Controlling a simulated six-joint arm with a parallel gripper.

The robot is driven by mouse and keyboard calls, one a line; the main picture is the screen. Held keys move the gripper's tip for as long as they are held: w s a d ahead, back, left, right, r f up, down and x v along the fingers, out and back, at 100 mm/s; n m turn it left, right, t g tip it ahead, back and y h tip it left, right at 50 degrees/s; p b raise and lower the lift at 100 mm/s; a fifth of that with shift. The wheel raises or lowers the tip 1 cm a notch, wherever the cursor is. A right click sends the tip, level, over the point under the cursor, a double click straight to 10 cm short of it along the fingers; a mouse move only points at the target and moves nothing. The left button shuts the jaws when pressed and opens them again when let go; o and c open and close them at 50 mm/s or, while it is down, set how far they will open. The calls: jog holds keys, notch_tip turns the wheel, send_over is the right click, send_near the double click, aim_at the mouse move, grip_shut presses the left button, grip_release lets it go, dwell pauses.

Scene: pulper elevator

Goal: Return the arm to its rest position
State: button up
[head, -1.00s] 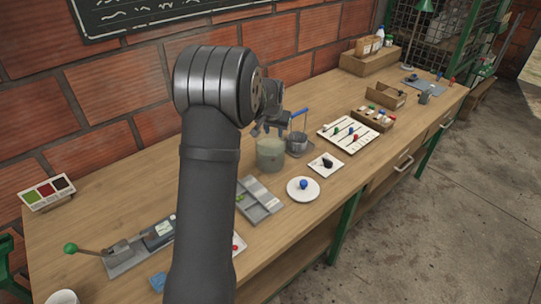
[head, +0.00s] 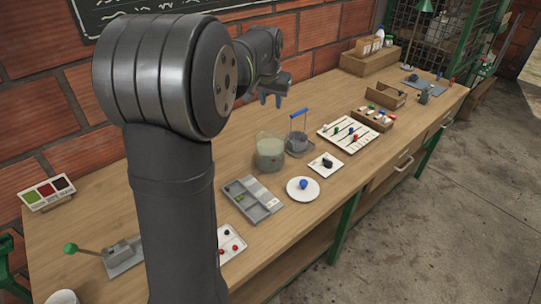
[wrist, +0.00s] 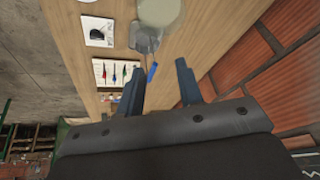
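My gripper (head: 272,98) is raised above the back part of the wooden bench (head: 100,203), near the brick wall, behind the glass beaker. In the wrist view its two fingers (wrist: 160,88) stand apart with nothing between them, so it is open and empty. My dark arm fills the left middle of the head view and hides part of the bench.
Below the gripper stand a beaker of pale liquid (head: 270,152) and a blue-handled basket (head: 299,138). Around them lie a grey tray (head: 262,212), a white plate (head: 303,196) and a slider board (head: 345,141). The brick wall (head: 55,130) is close behind the arm.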

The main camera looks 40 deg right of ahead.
jog(key=shift+r, duration=0.1)
jog(key=x, duration=1.6)
jog(key=shift+w, duration=0.15)
jog(key=shift+d+f, duration=0.1)
jog(key=shift+f, duration=0.1)
